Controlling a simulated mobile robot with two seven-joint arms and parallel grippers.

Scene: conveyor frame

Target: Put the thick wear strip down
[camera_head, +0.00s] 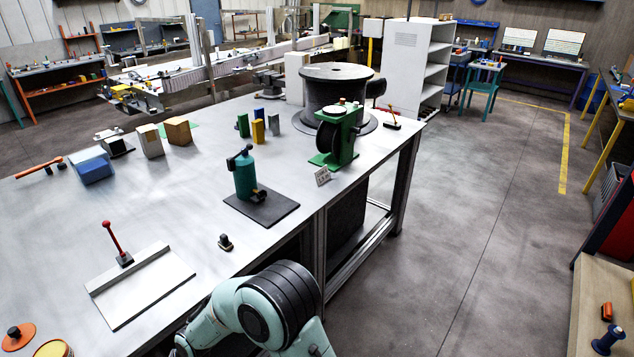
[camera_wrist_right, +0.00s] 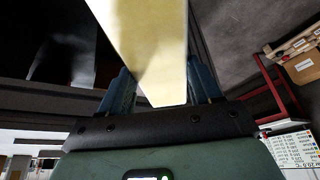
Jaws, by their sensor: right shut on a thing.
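In the right wrist view a broad pale cream strip (camera_wrist_right: 150,35), apparently the thick wear strip, runs up from between my fingers and out of the top edge. My right gripper (camera_wrist_right: 160,88) is shut on it, with one blue finger at each side. The strip's near end is close to the black gripper bar; its far end is out of view. In the head view one of my arms shows at the bottom centre, but neither gripper nor the held strip is visible there.
The grey workbench (camera_head: 190,210) carries a white plate (camera_head: 140,285), a teal bottle (camera_head: 243,175) on a dark mat, a green-framed wheel device (camera_head: 338,140), a large black spool (camera_head: 335,90) and several small blocks. Bare bench surface lies between them. In the wrist view a red frame (camera_wrist_right: 275,88) and cardboard box (camera_wrist_right: 302,66) are at right.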

